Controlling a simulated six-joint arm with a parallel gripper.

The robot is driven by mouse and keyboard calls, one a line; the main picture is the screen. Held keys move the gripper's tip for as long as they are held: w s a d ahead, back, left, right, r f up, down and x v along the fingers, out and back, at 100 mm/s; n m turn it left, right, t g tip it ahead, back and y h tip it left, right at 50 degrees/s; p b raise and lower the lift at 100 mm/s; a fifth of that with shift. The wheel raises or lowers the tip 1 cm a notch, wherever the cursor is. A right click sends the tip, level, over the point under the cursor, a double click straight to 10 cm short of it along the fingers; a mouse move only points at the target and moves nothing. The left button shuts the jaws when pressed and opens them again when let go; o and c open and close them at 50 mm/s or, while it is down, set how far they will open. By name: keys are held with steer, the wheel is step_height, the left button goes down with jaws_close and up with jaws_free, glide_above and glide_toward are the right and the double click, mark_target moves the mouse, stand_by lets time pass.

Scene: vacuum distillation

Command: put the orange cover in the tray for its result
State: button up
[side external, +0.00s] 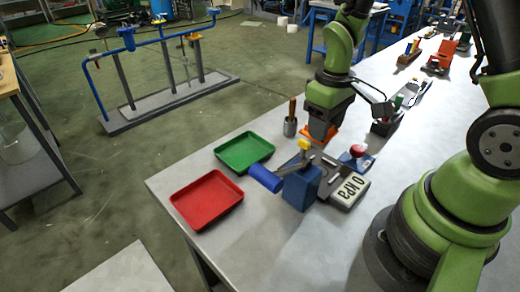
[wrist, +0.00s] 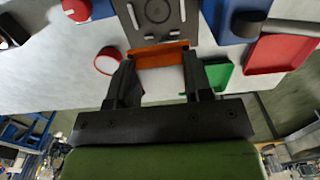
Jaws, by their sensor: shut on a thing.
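My gripper (side external: 322,135) points down above the far side of the grey apparatus, and its jaws are closed on the orange cover (side external: 334,132). In the wrist view the orange cover (wrist: 158,54) spans between my two fingertips, beside the dark apparatus plate (wrist: 158,16). I cannot tell whether it touches the plate. The green tray (side external: 245,151) lies left of my gripper and looks empty. The red tray (side external: 206,199) lies nearer the table's left corner, also empty. In the wrist view the green tray (wrist: 217,77) and red tray (wrist: 282,52) are on the right.
The apparatus has a blue block (side external: 301,188), a blue cylinder (side external: 265,178), a yellow knob (side external: 304,145) and a display reading 0 kPa (side external: 350,189). A red knob (side external: 357,150) stands to its right. A wooden-handled tool in a grey cup (side external: 291,126) stands behind the green tray.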

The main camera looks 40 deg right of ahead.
steer(key=w+a, duration=0.2)
steer(key=w, duration=0.6)
glide_above(248, 157)
steer(key=f, duration=0.1)
step_height(248, 157, down, 10)
steer(key=shift+r, duration=0.25)
steer(key=o, duration=1.1)
steer(key=shift+f, duration=0.15)
step_height(248, 157, up, 12)
steer(key=shift+r, duration=0.25)
